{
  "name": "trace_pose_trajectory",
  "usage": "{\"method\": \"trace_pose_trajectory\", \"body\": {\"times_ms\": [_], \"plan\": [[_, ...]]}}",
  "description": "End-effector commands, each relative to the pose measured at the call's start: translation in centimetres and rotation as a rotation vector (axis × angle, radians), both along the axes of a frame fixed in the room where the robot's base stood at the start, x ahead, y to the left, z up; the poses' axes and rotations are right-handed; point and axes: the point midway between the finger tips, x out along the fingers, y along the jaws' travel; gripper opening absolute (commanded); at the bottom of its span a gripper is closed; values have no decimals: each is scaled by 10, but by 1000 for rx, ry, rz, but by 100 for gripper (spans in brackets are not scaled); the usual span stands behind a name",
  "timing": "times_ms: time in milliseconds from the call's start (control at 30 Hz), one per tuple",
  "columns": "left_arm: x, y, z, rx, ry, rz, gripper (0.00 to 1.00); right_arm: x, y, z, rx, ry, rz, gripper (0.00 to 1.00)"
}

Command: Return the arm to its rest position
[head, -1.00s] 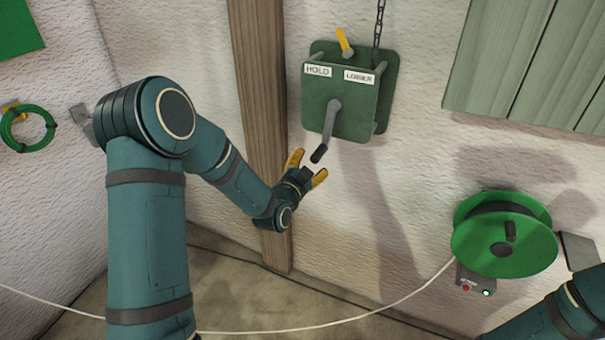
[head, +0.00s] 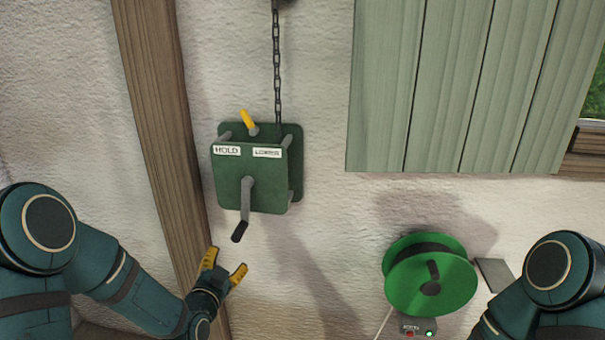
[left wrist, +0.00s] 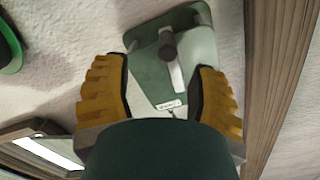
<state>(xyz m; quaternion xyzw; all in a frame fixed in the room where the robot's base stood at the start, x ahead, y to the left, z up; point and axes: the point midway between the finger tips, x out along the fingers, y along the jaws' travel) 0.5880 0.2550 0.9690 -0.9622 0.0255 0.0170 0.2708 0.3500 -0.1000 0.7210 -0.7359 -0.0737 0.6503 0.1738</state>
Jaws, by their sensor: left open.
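My left gripper (head: 224,264) is open and empty, with yellow fingertips, just below the crank handle (head: 239,231) of the green winch box (head: 268,188). A gap shows between the fingers and the handle. In the left wrist view the open fingers (left wrist: 158,95) frame the winch box (left wrist: 150,75) and its dark handle knob (left wrist: 167,48). The crank hangs down. The yellow lever (head: 248,120) on top tilts toward the HOLD label (head: 227,150). My right arm shows at the lower right, but its gripper is out of view.
A chain (head: 277,65) rises from the winch. A wooden post (head: 165,130) stands left of it. A green shutter (head: 430,85) hangs at the upper right beside a window. A green reel (head: 430,275) is mounted at the lower right. The wall between winch and reel is clear.

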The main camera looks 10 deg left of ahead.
Motion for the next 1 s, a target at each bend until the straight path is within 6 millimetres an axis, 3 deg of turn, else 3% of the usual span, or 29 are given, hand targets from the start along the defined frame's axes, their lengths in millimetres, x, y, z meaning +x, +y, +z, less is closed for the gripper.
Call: {"method": "trace_pose_trajectory", "body": {"times_ms": [133,233,400,500,600,700,800,1000], "plan": [[-17,-31,-62,-166,241,-27,58,0,0,0,0,0,0,58],[-46,-61,-117,-325,484,-25,58,0,0,0,0,0,0,58],[-118,-108,-194,-566,909,52,58,0,0,0,0,0,0,58],[-164,-129,-222,-670,1123,127,58,0,0,0,0,0,0,58],[-202,-143,-238,-736,1287,202,58,0,0,0,0,0,0,58],[-226,-151,-245,-773,1388,257,58,0,0,0,0,0,0,58],[-237,-155,-248,-788,1433,282,58,0,0,0,0,0,0,58],[-238,-155,-248,-792,1438,288,55,0,0,0,0,0,0,55]]}}
